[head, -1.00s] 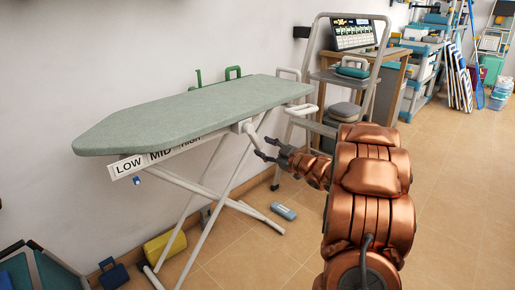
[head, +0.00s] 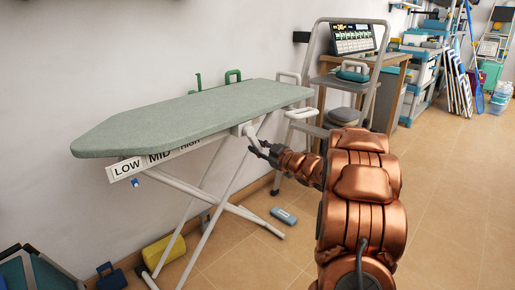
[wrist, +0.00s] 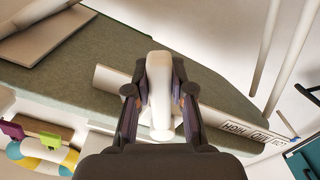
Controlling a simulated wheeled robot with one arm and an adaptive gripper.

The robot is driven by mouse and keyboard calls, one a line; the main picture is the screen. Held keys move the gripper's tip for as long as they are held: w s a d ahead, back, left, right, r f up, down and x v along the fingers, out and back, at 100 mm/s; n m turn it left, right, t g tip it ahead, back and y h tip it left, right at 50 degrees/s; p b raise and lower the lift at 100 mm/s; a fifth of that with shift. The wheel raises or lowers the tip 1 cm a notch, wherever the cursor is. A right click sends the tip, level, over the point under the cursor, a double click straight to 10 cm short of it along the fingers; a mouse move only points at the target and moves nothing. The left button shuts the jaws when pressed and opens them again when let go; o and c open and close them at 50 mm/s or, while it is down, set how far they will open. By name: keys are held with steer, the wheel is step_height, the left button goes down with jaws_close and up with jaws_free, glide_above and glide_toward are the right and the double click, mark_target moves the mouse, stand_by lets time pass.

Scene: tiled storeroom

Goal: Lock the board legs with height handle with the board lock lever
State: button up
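The ironing board (head: 190,118) has a grey-green top and white crossed legs (head: 195,205). Under its near edge runs a white strip (head: 125,168) marked LOW, MID and HIGH; it also shows in the wrist view (wrist: 235,128). A small blue piece (head: 135,182) hangs below LOW. A white lever (wrist: 160,95) sticks out from under the board's right end. My gripper (wrist: 160,82) has one dark finger on each side of it, and the fingers look closed against its sides. In the head view, my gripper (head: 260,150) is at the lever, partly hidden by the arm.
The tiled floor at right is clear.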

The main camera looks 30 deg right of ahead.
jaws_close()
steer(key=shift+a+r+p, duration=0.1)
steer(key=shift+a+p, duration=0.05)
steer(key=shift+p, duration=0.6)
steer(key=shift+s+a+m+p, duration=0.1)
steer(key=shift+a+m+p, duration=0.2)
steer(key=shift+m+p, duration=0.6)
steer(key=s+a+m+p, duration=0.1)
steer(key=a+m+p, duration=0.6)
steer(key=p, duration=1.3)
steer(key=m, duration=0.3)
steer(key=shift+s, duration=0.35)
steer(key=shift+a, duration=0.1)
